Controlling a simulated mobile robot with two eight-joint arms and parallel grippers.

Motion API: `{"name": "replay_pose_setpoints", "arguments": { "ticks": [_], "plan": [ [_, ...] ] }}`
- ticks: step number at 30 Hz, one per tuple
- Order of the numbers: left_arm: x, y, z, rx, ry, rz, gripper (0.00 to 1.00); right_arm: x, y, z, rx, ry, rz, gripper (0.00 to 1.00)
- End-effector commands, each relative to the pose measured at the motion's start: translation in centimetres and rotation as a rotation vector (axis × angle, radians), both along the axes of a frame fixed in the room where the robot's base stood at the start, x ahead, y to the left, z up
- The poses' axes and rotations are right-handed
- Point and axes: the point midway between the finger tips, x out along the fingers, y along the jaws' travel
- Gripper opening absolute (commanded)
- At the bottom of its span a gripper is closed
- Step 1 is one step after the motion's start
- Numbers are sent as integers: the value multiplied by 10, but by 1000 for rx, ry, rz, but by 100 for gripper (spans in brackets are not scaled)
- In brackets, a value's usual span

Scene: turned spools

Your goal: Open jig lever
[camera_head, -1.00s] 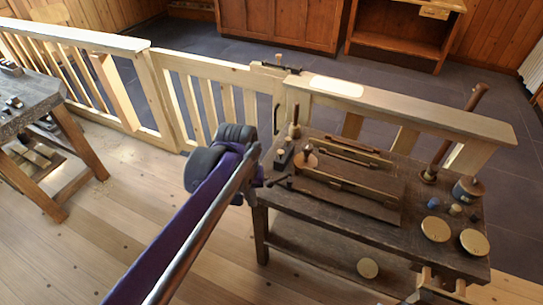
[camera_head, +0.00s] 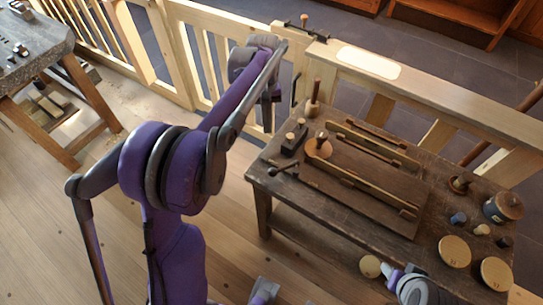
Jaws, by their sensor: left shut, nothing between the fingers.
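The jig (camera_head: 375,190) is a dark wooden board with brass-edged rails, lying on the dark workbench (camera_head: 330,215). A dark lever (camera_head: 283,168) with a round knob sticks out at the jig's left end, near the bench's left edge. My left arm rises from the bottom and reaches up and over to the right. My left gripper (camera_head: 268,118) hangs small and partly hidden by its wrist, beyond the bench's left corner, near the gate. It is shut and empty, and apart from the lever. My right gripper cannot be made out; only grey and purple arm parts show at the bottom edge.
A pale wooden fence and gate (camera_head: 215,65) run behind the bench. A wooden disc (camera_head: 319,147), a dark block (camera_head: 294,137) and an upright peg (camera_head: 314,97) stand near the lever. Round discs (camera_head: 454,251) and a pot (camera_head: 503,206) crowd the right end. Another bench (camera_head: 35,45) stands left.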

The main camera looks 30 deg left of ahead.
Motion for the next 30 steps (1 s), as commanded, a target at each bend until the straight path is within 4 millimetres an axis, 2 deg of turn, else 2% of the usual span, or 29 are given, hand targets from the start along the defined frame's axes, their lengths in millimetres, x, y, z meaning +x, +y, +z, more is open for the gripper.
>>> {"name": "replay_pose_setpoints", "arguments": {
  "ticks": [5,8,20,24,30],
  "plan": [
    [-1,-1,-7,0,-1,-1,0,0,0,-1,0,0,0,50],
    [-4,-3,-21,0,-1,-2,0,0,0,-2,0,1,0,50],
    [-21,-16,-101,0,-1,-2,0,-1,0,-7,0,3,0,50],
    [-39,-30,-92,0,-1,-3,0,0,0,-3,0,1,0,50],
    [-50,-38,-89,0,-1,-2,0,0,0,-1,0,0,0,50]
  ]
}}
